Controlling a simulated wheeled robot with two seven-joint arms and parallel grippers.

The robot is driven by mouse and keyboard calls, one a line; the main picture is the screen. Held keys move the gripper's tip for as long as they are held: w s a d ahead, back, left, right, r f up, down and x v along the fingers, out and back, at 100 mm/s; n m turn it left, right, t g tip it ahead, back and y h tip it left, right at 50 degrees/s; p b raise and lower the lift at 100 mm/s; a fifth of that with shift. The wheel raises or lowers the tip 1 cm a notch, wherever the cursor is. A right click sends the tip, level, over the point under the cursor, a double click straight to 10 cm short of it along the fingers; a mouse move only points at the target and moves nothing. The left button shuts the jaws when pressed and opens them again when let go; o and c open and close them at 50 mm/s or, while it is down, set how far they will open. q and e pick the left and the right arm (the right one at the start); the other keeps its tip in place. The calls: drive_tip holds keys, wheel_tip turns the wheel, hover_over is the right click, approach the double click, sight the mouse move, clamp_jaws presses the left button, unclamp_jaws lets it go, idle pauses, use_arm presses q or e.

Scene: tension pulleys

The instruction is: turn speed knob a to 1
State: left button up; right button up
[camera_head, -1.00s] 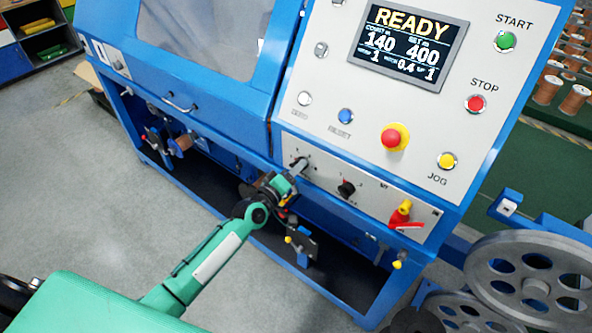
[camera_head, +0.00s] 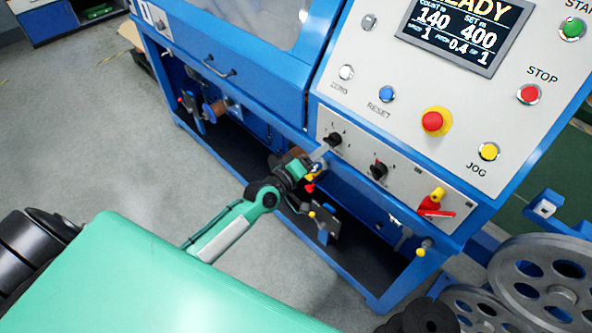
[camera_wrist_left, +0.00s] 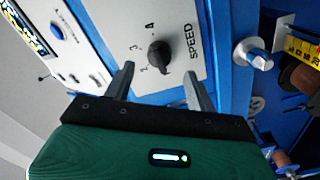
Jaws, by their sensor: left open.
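The black speed knob (camera_wrist_left: 158,54) sits on a pale panel beside the word SPEED in the left wrist view, with small numerals around it. In the head view the same knob (camera_head: 333,139) is at the left end of the lower panel. My left gripper (camera_head: 318,156) is open and empty, just short of the knob and apart from it. In the wrist view its two fingers (camera_wrist_left: 160,86) stand either side of the knob's line. My right gripper is not seen.
A second black knob (camera_head: 378,171) and a red-yellow switch (camera_head: 434,204) sit further right on the panel. The display (camera_head: 450,30) reads 140 and 400, with a 1 below 140. Blue frame bars and a yellow-tipped lever (camera_head: 421,250) are below. Open floor lies left.

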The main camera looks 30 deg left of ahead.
use_arm(q)
drive_tip(key=b+v, duration=0.1)
drive_tip(key=v, duration=0.7)
drive_tip(key=shift+s+a, duration=0.1)
drive_tip(key=s+a+f+m+g+y, duration=0.1)
drive_tip(key=s+a+f+g+y, duration=0.1)
drive_tip(key=f, duration=0.9)
drive_tip(key=s+a+f+m+g+y, duration=0.1)
drive_tip(key=f+g, duration=0.1)
drive_tip(key=f, duration=0.9)
drive_tip(key=s+a+f+m+g+y, duration=0.1)
drive_tip(key=s+f+g, duration=0.1)
drive_tip(key=s+f, duration=0.45)
drive_tip(key=s+a+f+m+g+y, duration=0.1)
drive_tip(key=s+f+g, duration=0.15)
drive_tip(key=f, duration=0.75)
drive_tip(key=s+d+f+m+g, duration=0.1)
drive_tip(key=s+f+m+g, duration=0.1)
drive_tip(key=s+f, duration=0.4)
drive_tip(key=s+d+f+m+g, duration=0.1)
drive_tip(key=s+f, duration=0.6)
drive_tip(key=s, duration=0.9)
drive_tip(key=s+f+m+g+y, duration=0.1)
drive_tip(key=s+f+m+g, duration=0.2)
drive_tip(key=s+f, duration=0.3)
drive_tip(key=s+g, duration=0.1)
drive_tip(key=s, duration=0.4)
drive_tip(key=shift+s+d+f+m, duration=0.2)
drive_tip(key=shift+s+d+m, duration=0.1)
drive_tip(key=shift+d+m, duration=0.1)
